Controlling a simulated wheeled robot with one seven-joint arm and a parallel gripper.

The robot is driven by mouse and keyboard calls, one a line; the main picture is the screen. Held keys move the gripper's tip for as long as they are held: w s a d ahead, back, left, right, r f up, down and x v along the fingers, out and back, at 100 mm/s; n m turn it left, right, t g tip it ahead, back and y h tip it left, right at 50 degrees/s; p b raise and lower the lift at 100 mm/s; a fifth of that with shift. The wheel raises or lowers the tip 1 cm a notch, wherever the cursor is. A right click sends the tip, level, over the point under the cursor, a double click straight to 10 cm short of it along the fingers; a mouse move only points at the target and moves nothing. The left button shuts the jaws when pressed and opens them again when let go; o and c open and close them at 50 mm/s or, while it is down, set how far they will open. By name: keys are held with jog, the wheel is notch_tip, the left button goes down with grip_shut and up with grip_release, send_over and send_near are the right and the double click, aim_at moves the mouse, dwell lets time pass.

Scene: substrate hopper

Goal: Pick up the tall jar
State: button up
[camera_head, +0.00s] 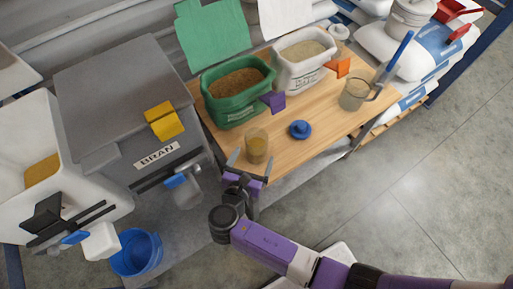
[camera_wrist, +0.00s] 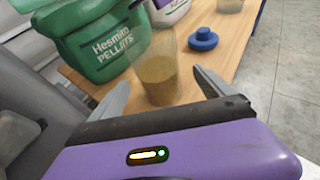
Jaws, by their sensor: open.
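The tall jar (camera_head: 256,146) is a clear cylinder part filled with brown material, upright on the wooden table near its front left edge. In the wrist view the jar (camera_wrist: 157,80) stands between the tips of my gripper (camera_wrist: 162,98). My gripper (camera_head: 247,170) is open and empty, its fingers pointing at the jar from the front.
A clear jug (camera_head: 354,94) stands farther right. The grey BRAN hopper (camera_head: 120,100) is at left.

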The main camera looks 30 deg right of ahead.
aim_at(259, 141)
jog(key=shift+x, duration=2.8)
jog(key=shift+a, duration=0.15)
jog(key=c, duration=1.8)
notch_tip(259, 141, up, 20)
jog(key=p, duration=0.3)
jog(key=shift+w, duration=0.15)
